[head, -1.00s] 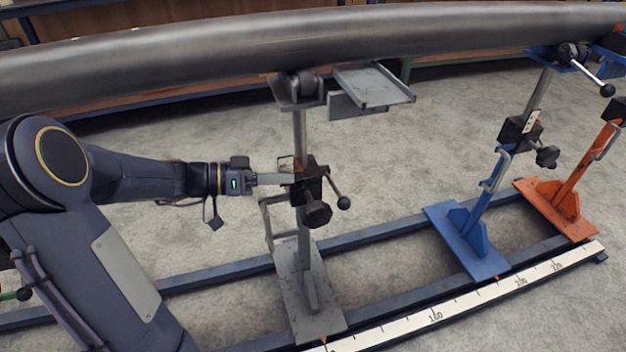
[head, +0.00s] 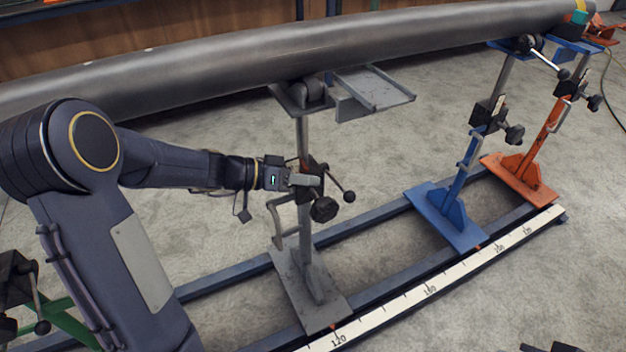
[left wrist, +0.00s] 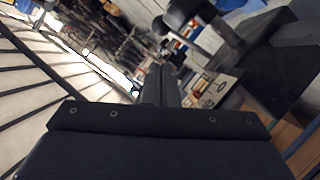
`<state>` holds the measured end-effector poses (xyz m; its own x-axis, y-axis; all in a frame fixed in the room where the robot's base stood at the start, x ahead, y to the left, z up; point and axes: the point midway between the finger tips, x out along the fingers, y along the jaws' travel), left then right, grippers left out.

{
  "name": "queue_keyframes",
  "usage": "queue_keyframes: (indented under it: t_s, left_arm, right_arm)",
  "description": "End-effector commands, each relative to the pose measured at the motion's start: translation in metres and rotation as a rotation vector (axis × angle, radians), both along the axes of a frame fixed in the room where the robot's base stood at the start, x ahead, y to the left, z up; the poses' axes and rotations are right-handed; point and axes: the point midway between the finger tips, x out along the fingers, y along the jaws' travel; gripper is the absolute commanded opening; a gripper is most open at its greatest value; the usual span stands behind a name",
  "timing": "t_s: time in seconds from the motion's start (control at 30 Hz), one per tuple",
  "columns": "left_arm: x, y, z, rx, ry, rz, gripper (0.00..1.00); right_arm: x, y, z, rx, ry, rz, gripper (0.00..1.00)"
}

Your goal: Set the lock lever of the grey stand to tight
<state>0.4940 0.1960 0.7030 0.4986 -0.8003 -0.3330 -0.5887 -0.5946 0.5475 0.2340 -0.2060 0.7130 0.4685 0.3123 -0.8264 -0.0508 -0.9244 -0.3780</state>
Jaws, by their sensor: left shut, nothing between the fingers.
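The grey stand (head: 302,264) stands on the rails with its post upright under the pipe (head: 200,68). A black clamp block sits midway up the post. Its lock lever, a thin rod with a black ball end (head: 349,196), points right and slightly down. A black knob (head: 324,209) is just below the block. My left gripper (head: 318,181) is shut and empty, its fingers across the front of the block, left of the lever; contact is unclear. In the left wrist view the shut fingers (left wrist: 160,85) point toward a pale label (left wrist: 214,88) beside a dark block. My right gripper is out of view.
A blue stand (head: 450,215) and an orange stand (head: 520,178) stand to the right. A ruler strip (head: 430,290) runs along the front rail. Part of a green stand (head: 70,325) shows at the lower left. Floor between the grey and blue stands is clear.

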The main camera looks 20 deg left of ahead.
Motion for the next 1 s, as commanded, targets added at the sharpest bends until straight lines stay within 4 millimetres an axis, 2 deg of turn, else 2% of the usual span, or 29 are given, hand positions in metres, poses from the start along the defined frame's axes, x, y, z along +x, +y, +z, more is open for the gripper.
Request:
queue_keyframes:
  t_s: [0.2, 0.4, 0.53, 0.87, 1.0]
  left_arm:
    - [0.020, -0.035, -0.016, 0.000, 0.000, -0.007, 0.00]
    - [0.034, -0.056, -0.024, 0.000, 0.000, -0.004, 0.00]
    - [0.038, -0.062, -0.026, -0.001, 0.000, -0.002, 0.00]
    - [0.039, -0.063, -0.026, -0.001, 0.000, -0.001, 0.00]
    - [0.038, -0.064, -0.033, 0.014, -0.016, -0.002, 0.00]
  right_arm:
    - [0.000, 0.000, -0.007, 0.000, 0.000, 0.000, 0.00]
    - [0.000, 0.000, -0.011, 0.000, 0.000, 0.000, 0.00]
    - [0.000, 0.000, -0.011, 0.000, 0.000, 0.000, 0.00]
    - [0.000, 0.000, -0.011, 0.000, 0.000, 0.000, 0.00]
    - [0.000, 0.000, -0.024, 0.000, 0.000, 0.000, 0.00]
